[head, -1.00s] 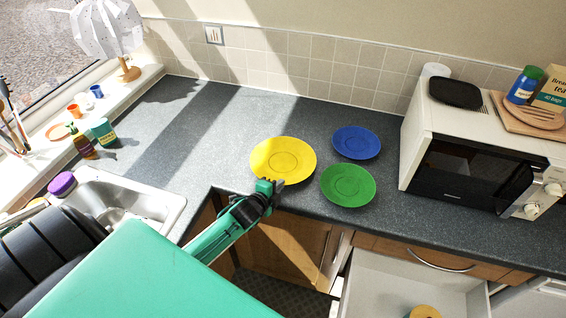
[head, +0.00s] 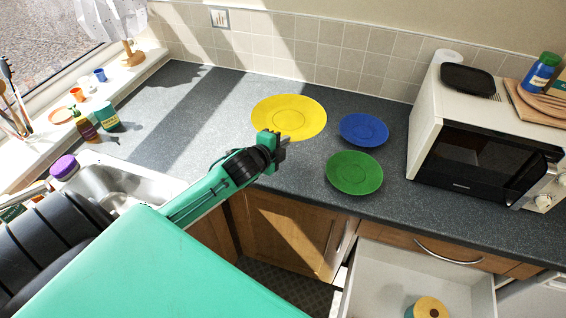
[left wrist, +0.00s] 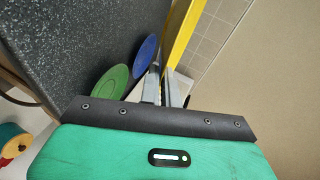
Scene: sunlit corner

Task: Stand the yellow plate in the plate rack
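The yellow plate (head: 289,115) is in the head view, held by its near rim a little above the counter. My left gripper (head: 284,140) is shut on that rim. In the left wrist view the plate (left wrist: 182,32) shows nearly edge-on between the fingers of the gripper (left wrist: 163,75). No plate rack is visible in either view. My right gripper is not in view.
A blue plate (head: 364,130) and a green plate (head: 354,173) lie flat on the counter (head: 190,125), right of the gripper. A microwave (head: 475,150) stands at the right. The sink (head: 125,190) is at the left. An open drawer (head: 385,275) juts out below.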

